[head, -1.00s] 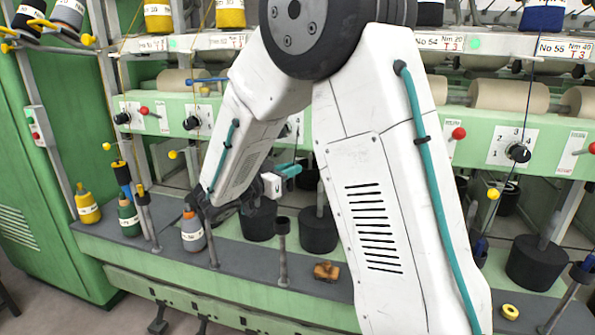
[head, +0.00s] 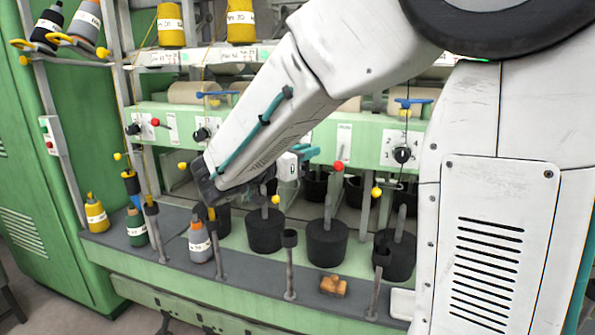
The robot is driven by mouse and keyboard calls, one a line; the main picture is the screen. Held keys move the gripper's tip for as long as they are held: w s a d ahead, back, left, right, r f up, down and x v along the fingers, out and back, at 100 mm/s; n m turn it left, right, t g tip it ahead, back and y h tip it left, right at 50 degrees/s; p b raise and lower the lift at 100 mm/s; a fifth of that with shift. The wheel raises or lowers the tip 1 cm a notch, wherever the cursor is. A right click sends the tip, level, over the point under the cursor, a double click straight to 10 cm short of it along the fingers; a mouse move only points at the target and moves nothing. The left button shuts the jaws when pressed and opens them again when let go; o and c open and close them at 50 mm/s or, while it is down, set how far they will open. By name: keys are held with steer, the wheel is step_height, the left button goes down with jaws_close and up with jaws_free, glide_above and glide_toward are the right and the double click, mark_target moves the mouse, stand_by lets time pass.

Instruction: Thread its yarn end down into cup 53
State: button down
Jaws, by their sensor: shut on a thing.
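My gripper (head: 312,153), a white block with teal fingers, juts out to the right beyond my forearm. It is in front of the green rail and above the black pots. Its fingers are close together; any yarn end between them is too thin to make out. Small dark cups stand on posts along the front ledge, one in the middle (head: 290,238) and one further right (head: 382,257). Larger black pots (head: 327,244) stand behind them. No number 53 is readable, so I cannot tell which cup it is. The gripper is apart from the cups and pots.
Yellow (head: 96,214), green (head: 136,228) and grey (head: 199,240) bobbins stand on the grey ledge at left. The green rail (head: 365,140) carries knobs and levers. My arm hides much of the middle and right.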

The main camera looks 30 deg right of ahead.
step_height(320, 180, down, 9)
steer(key=s, duration=0.2)
steer(key=w+d+f, duration=0.1)
steer(key=w+d, duration=0.4)
steer(key=shift+w+a+f, duration=0.2)
steer(key=shift+w+a, duration=0.55)
steer(key=shift+w, duration=0.3)
steer(key=shift+w+a+f, duration=0.15)
steer(key=shift+w+a, duration=0.6)
steer(key=shift+w, duration=0.3)
